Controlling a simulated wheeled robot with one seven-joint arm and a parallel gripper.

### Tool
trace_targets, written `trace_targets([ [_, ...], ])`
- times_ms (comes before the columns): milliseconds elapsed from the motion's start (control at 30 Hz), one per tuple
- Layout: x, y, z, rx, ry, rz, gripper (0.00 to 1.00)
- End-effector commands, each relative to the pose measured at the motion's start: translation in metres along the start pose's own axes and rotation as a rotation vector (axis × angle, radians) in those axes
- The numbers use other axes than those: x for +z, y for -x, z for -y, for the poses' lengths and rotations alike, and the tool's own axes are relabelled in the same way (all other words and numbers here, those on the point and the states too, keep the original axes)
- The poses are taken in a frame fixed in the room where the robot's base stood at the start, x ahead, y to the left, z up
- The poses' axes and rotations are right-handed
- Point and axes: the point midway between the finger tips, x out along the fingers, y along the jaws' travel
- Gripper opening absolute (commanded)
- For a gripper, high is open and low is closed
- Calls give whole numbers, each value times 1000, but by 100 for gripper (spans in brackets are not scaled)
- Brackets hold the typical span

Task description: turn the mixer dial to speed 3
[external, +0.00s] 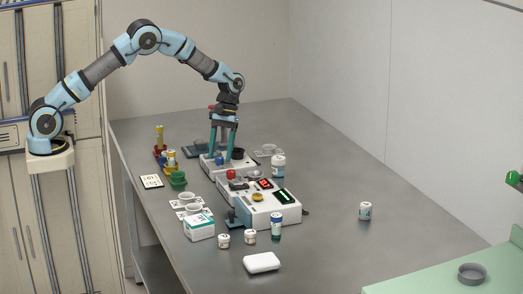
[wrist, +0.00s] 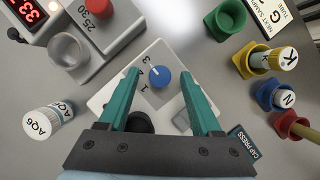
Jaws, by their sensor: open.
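The mixer is a small white box (external: 207,168) on the grey bench, and its white top (wrist: 108,98) fills the middle of the wrist view. Its round blue dial (wrist: 160,76) has a white pointer mark slanting to the upper left, toward the printed numbers. A 1 and a 3 are readable beside it; I cannot tell exactly which number the mark meets. The blue dial also shows in the external view (external: 219,159). My gripper (wrist: 159,74) is open and points down, with one teal finger on each side of the dial, apparently apart from it.
A dark round part (wrist: 140,122) sits on the mixer near my left finger. A larger white device (external: 262,210) with a red button and displays stands close by. Coloured cups (wrist: 225,20) and an AQ6 jar (wrist: 48,122) are nearby. The bench's right side is mostly clear.

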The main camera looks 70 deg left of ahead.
Motion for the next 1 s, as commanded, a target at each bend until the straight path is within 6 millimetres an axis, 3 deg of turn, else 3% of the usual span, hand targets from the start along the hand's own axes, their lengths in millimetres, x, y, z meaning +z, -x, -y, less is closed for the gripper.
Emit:
trace_targets([
  [500,-1,88,0,2,-1,-2,66],
  [700,0,102,0,1,0,-2,66],
  [1000,0,103,0,1,-1,-2,66],
])
